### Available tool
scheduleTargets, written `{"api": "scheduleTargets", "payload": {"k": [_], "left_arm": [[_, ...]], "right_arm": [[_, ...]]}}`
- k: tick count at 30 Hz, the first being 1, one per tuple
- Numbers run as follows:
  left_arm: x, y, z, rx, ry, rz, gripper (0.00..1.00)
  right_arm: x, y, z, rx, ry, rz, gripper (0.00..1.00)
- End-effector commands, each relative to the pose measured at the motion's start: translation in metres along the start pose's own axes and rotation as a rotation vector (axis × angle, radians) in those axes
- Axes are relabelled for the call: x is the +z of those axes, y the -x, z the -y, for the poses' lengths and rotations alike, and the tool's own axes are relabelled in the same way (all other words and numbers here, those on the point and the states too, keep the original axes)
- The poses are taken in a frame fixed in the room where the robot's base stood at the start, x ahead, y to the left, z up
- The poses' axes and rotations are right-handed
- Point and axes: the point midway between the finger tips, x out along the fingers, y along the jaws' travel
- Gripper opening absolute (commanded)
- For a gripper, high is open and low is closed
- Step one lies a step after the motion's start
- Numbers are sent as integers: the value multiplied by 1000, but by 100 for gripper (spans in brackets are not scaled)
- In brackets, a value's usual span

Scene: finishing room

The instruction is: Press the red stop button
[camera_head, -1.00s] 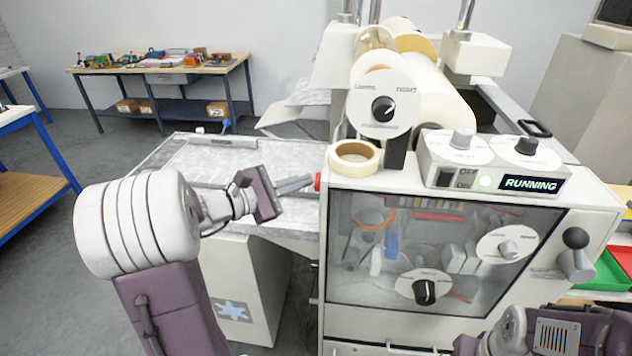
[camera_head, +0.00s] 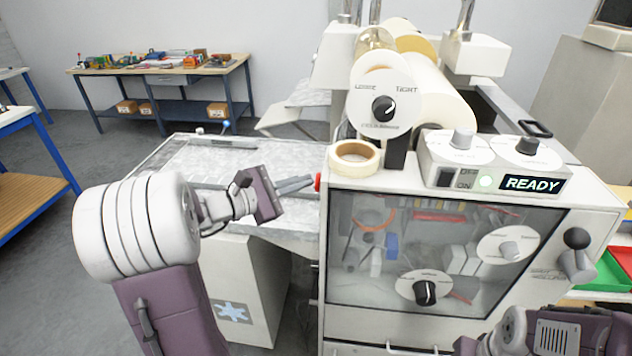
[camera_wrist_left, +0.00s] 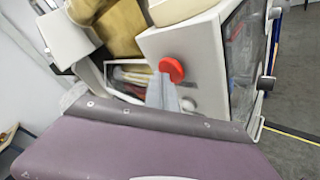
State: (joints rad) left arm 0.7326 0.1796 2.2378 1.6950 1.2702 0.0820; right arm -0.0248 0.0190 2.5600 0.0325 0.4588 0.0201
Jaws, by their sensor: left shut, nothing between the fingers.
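The red stop button (camera_head: 318,182) sits on the left side of the white machine (camera_head: 350,330), level with the bed, seen edge-on in the head view. In the left wrist view the button (camera_wrist_left: 172,69) is a round red disc on the machine's side panel. My left gripper (camera_head: 312,180) is shut and empty, its fingertips at the button; I cannot tell whether they touch it.
A roll of tape (camera_head: 354,156) lies on top of the machine. A flat bed (camera_head: 215,160) extends left of the machine under my left forearm. Dials and a clear front window (camera_head: 400,245) face me. A workbench (camera_head: 160,68) stands far back.

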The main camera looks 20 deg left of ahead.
Motion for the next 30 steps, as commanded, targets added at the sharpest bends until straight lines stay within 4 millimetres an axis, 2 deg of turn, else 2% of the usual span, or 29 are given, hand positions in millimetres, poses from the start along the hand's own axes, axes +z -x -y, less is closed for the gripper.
{"api": "scheduleTargets", "payload": {"k": [6, 15, 30], "left_arm": [[-6, 8, -5, 1, 1, -2, 0], [-7, 9, -7, 1, 1, -1, 0], [-30, 41, -30, 2, 1, -2, 0]], "right_arm": [[0, 0, 0, 0, 0, 0, 55], [0, 0, 0, 0, 0, 0, 55], [0, 5, 0, 0, 0, 0, 55]]}}
